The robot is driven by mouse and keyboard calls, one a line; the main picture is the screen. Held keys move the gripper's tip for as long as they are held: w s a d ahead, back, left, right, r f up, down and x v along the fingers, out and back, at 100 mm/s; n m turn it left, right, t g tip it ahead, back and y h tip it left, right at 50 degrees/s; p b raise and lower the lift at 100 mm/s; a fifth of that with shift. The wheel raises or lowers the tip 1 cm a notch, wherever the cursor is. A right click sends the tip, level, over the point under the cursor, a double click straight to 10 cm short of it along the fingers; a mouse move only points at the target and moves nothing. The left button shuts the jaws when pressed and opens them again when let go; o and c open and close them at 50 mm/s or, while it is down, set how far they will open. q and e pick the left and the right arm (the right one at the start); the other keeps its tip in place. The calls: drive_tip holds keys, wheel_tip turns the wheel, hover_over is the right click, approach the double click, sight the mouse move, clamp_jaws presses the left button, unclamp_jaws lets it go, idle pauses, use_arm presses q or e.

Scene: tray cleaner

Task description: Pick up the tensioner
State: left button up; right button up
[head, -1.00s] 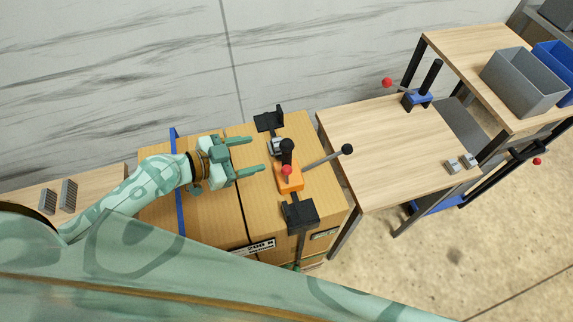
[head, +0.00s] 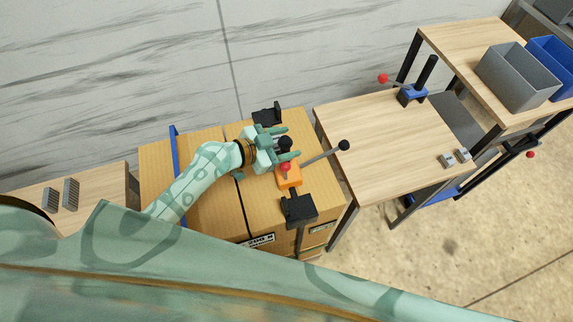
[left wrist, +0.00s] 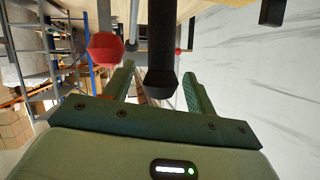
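The tensioner, an orange tool body (head: 290,177) with a black upright handle (head: 285,143), sits on top of the cardboard boxes. A grey lever with a black knob (head: 344,145) reaches out to its right, and a red knob (head: 286,167) shows near its front. My left gripper (head: 288,142) is open, with one finger on each side of the black handle. In the left wrist view the handle (left wrist: 162,45) stands between the two fingers, with a gap on both sides. The red knob (left wrist: 105,47) is left of the fingers there. My right gripper is not in view.
Cardboard boxes (head: 205,195) with a blue strap (head: 176,165) lie under the tool. Black brackets (head: 299,208) sit at its front and back. A wooden table (head: 375,150) stands to the right, bearing a blue tool (head: 412,95). A grey bin (head: 515,80) is farther right.

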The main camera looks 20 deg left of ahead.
use_arm(q)
clamp_jaws()
drive_tip(key=shift+w+r, duration=0.1)
drive_tip(key=shift+r, duration=0.15)
